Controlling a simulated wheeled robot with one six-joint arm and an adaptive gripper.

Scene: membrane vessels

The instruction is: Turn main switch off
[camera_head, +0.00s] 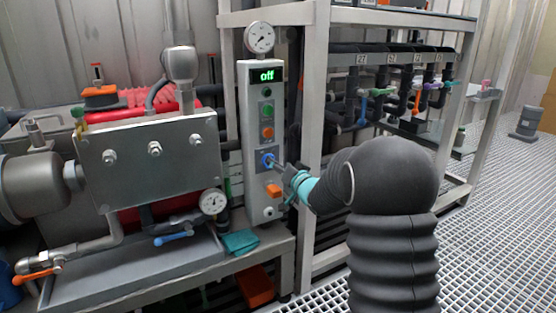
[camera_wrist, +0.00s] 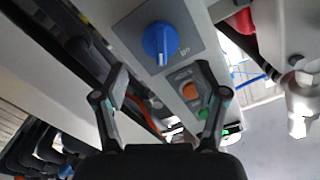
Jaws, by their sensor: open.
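The main switch is a blue rotary knob (camera_head: 267,159) on the front of a grey control box (camera_head: 249,150). The box's display (camera_head: 266,75) reads "off" in green. In the wrist view the knob (camera_wrist: 160,43) sits on a dark grey plate, with its raised grip roughly upright in the picture and small lettering at its lower right. My gripper (camera_head: 284,168) is close to the front of the box at knob height. In the wrist view my gripper (camera_wrist: 161,76) is open and empty. The knob appears beyond the fingertips; I see no clear contact.
A green button (camera_head: 266,110) and an orange button (camera_head: 267,134) sit above the knob, an orange switch (camera_head: 273,190) below it. A pressure gauge (camera_head: 259,38) tops the box. A metal frame post (camera_head: 314,120) stands close right. A teal cloth (camera_head: 240,242) lies below left.

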